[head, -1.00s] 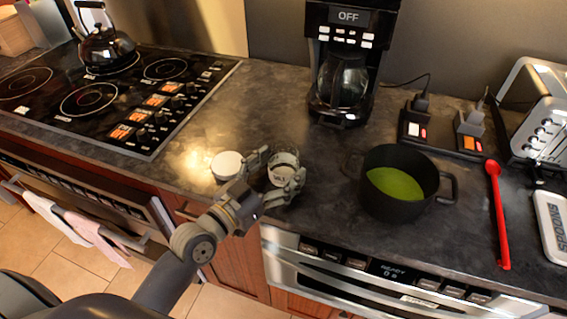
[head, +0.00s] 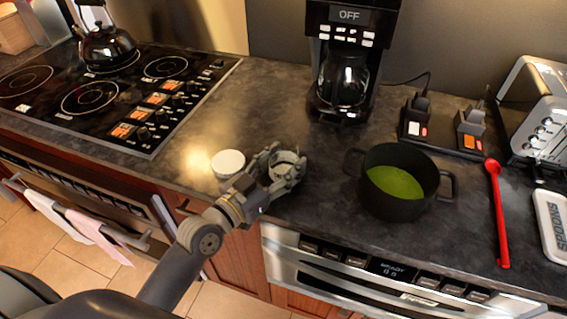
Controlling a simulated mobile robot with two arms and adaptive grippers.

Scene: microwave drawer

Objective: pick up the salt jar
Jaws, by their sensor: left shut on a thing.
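The salt jar (head: 286,167) is a small clear jar with whitish contents on the counter, left of the black pot. My left gripper (head: 286,170) is shut on it, with a finger on either side. The fingers hide much of the jar's sides and base, so I cannot tell whether it is lifted off the counter. A round white lid (head: 228,163) lies on the counter just left of the gripper. My right gripper is not in view.
A black pot (head: 388,207) of green liquid stands right of the gripper. A coffee maker (head: 345,60) is behind, the stovetop (head: 95,95) at left. A red spoon (head: 498,215) and toaster (head: 540,110) are at right. The counter (head: 270,105) behind the jar is clear.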

